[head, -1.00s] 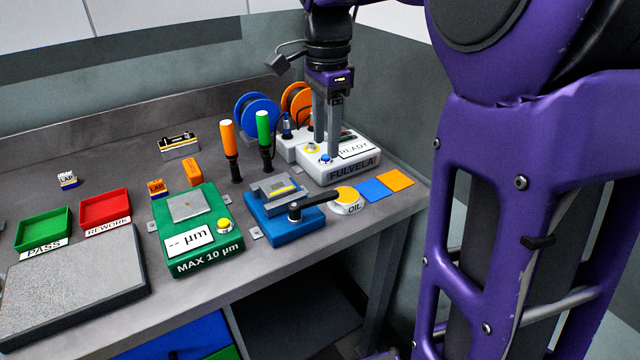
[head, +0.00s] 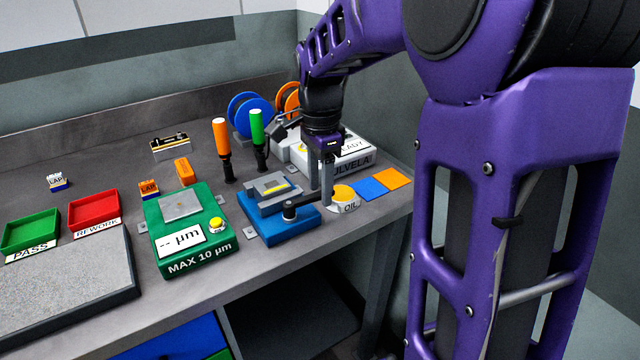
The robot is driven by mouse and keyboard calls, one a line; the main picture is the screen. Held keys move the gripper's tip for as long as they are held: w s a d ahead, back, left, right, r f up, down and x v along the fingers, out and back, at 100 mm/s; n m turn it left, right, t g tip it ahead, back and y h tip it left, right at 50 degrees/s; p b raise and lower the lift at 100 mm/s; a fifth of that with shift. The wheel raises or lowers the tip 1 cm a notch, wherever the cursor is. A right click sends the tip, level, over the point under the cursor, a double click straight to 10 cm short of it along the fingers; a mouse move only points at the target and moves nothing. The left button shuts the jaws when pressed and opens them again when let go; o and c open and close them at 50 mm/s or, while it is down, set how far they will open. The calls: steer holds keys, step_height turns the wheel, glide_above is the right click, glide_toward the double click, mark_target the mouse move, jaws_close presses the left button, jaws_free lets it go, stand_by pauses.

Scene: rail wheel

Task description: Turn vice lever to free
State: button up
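The vice (head: 278,226) has a blue base and grey jaws with a yellowish piece between them, and it stands near the bench's front edge. Its black lever (head: 303,204) runs from a round pivot at the vice's front out to the right. My gripper (head: 321,202) points down at the lever's outer end, with its two grey fingers beside or around that end. The fingers partly hide the lever tip, and I cannot tell whether they touch or grip it.
The yellow-topped OIL pot (head: 344,205) stands close to the right of my fingers. The green gauge (head: 190,240) is left of the vice. Orange (head: 221,140) and green (head: 258,130) handled tools stand upright behind it. The white FULVELA box (head: 352,163) is behind my gripper.

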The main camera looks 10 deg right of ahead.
jaws_close()
stand_by(1.2)
